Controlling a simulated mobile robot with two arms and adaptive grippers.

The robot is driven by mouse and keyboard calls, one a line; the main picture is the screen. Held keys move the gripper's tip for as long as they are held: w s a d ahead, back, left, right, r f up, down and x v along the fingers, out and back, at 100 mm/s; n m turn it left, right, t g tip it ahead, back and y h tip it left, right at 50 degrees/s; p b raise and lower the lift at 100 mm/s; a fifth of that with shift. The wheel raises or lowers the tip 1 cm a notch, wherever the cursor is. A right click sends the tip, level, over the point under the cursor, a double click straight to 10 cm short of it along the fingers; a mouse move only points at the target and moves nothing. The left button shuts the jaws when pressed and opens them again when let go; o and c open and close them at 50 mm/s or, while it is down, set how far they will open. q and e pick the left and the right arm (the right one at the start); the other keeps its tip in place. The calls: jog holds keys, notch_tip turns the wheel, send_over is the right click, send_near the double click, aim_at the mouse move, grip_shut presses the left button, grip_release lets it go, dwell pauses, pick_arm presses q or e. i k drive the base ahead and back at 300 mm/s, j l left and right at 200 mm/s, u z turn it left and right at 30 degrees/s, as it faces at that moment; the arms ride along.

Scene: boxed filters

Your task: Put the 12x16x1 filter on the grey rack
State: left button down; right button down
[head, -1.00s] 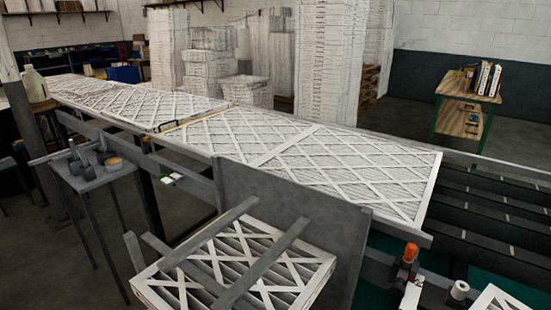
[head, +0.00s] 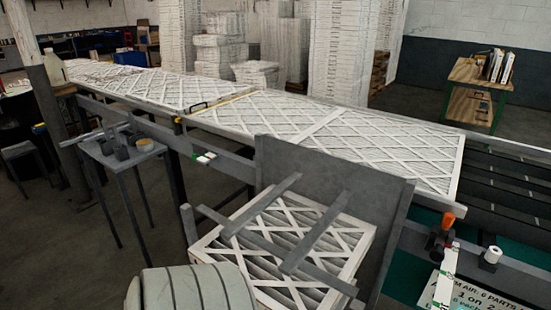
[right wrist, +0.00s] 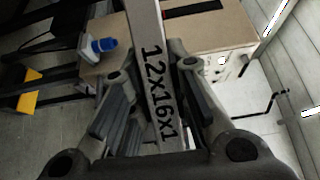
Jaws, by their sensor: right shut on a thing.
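In the right wrist view, my right gripper (right wrist: 153,68) is shut on the narrow pale edge of the 12x16x1 filter (right wrist: 146,22). The printed size faces the camera between the fingers. Most of the filter's face is hidden in this view. In the head view, the grey rack (head: 262,208) of flat bars with a back panel stands in front of the long table. A white-framed pleated filter (head: 262,268) lies under its slanted bars; its size label cannot be read. My right gripper cannot be made out in the head view. My left gripper is in no view.
A long table of flat filters (head: 330,140) runs behind the rack. A small side table (head: 118,160) stands left. An orange-topped fitting (head: 447,222) and a printed sheet (head: 470,290) are at right. A cardboard box (right wrist: 225,35) shows in the wrist view.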

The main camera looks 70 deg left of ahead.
aim_at(242, 219)
jog(key=k+j+z, duration=0.15)
jog(key=z, duration=0.3)
jog(key=k+j+z, duration=0.1)
jog(key=z, duration=0.4)
jog(key=k+z, duration=0.25)
jog(key=z, duration=0.2)
jog(key=k+j, duration=0.1)
jog(key=k, duration=0.3)
jog(key=k+j+u, duration=0.15)
jog(key=k, duration=0.3)
jog(key=k+u, duration=0.3)
jog(key=u, duration=0.2)
jog(key=k+j+u, duration=0.25)
jog(key=u, duration=0.2)
jog(key=k+j+u, duration=0.25)
jog(key=u, duration=0.25)
